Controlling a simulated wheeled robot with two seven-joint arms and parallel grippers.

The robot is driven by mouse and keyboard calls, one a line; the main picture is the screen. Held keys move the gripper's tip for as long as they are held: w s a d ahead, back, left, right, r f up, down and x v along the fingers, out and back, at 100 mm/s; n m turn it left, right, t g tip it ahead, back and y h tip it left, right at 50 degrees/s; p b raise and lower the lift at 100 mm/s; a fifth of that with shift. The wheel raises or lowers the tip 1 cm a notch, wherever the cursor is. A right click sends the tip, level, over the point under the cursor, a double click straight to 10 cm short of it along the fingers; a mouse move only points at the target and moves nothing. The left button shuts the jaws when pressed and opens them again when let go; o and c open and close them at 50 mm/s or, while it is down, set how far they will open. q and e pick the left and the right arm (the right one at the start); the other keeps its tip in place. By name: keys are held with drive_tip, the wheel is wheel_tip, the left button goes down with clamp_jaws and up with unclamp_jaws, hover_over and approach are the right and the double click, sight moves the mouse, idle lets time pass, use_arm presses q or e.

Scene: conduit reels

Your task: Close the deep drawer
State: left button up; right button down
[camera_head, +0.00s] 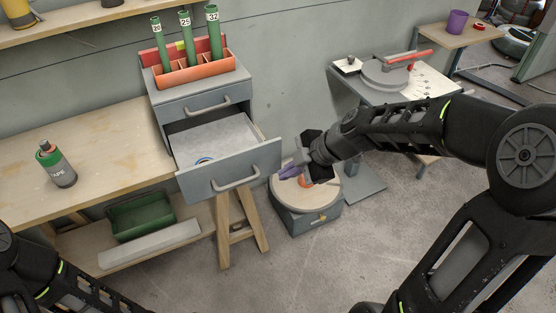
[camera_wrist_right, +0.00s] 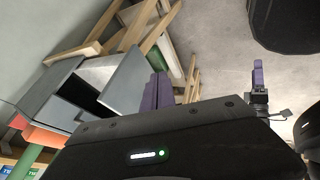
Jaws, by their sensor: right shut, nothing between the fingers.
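The deep drawer (camera_head: 228,172) is the lower drawer of a grey two-drawer cabinet (camera_head: 160,118) and stands pulled out, with a bar handle on its front. Part of a blue ring shows inside it. The drawer also shows open in the right wrist view (camera_wrist_right: 124,86). My right gripper (camera_head: 286,173) is shut and empty, with purple fingertips just right of the drawer front, apart from the handle as far as I can tell. Its purple fingers show in the right wrist view (camera_wrist_right: 157,92). My left arm enters at the lower left, but its gripper is out of view.
An orange rack (camera_head: 196,74) with green tubes stands on the cabinet. A round-topped grey unit (camera_head: 305,215) stands on the floor below my right gripper. A small table with a turntable (camera_head: 385,75) is behind my right arm.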

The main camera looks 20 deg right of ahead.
sight(267, 169)
drive_tip(key=w, duration=0.1)
drive_tip(key=w+p, duration=0.2)
drive_tip(key=shift+w+a+f, duration=0.3)
drive_tip(key=shift+a, duration=0.05)
drive_tip(key=shift+w+f, duration=0.1)
drive_tip(key=shift+w, duration=0.35)
use_arm(q)
wheel_tip(267, 169, up, 2)
drive_tip(key=shift+r, duration=0.1)
